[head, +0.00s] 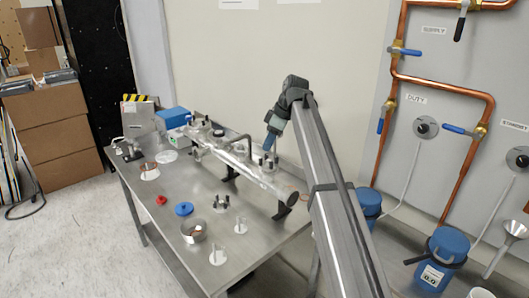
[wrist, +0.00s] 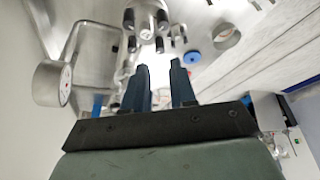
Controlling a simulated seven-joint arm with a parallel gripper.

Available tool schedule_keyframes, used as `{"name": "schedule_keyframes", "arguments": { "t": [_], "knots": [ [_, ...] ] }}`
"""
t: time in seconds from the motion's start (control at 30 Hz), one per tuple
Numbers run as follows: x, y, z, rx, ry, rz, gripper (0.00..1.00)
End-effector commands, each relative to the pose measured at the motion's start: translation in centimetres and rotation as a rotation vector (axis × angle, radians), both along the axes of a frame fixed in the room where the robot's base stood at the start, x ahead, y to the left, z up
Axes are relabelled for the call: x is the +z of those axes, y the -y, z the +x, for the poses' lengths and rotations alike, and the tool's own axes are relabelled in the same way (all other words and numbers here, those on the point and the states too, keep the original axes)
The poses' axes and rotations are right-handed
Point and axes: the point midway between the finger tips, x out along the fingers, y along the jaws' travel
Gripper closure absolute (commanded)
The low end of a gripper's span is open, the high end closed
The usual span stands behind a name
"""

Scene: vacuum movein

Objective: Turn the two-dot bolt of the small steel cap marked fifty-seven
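A long steel vacuum chamber (head: 235,158) with several flanged ports lies across the metal table. My gripper (head: 268,150) is over its right part, close to a port with dark upright bolts (head: 270,163). In the wrist view my gripper (wrist: 161,82) shows two blue fingers held apart with nothing seen between them. Beyond the fingertips is a steel flange (wrist: 146,22) with several dark-ended bolts around it. No number fifty-seven and no dot marks can be read, so I cannot tell which cap or bolt is the named one. Contact with a bolt cannot be seen.
On the steel table (head: 165,215) lie a blue ring (head: 184,208), a red cap (head: 161,200), a round tin (head: 193,231) and small bolted pieces (head: 240,226). A round gauge (wrist: 52,83) is left of my fingers. Copper pipes (head: 470,150) run up the right wall.

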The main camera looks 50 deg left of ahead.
Motion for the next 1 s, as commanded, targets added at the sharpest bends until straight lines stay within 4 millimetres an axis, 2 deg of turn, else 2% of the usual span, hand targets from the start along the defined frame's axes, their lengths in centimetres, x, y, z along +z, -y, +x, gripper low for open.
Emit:
{"name": "schedule_keyframes", "arguments": {
  "t": [0.03, 0.2, 0.4, 0.6, 0.87, 1.0],
  "knots": [
    [1.1, 0.3, 0.3, 0.0, 0.0, 0.001, 0.74],
    [3.8, 1.2, 0.9, 0.0, 0.001, 0.0, 0.74],
    [5.9, 2.0, 1.4, 0.0, 0.0, 0.0, 0.74],
    [6.7, 2.3, 1.5, 0.0, -0.001, 0.0, 0.74],
    [6.7, 2.3, 1.5, 0.0, -0.001, 0.0, 0.74],
    [6.7, 2.0, 0.9, 0.008, 0.0, 0.0, 0.61]
  ]
}}
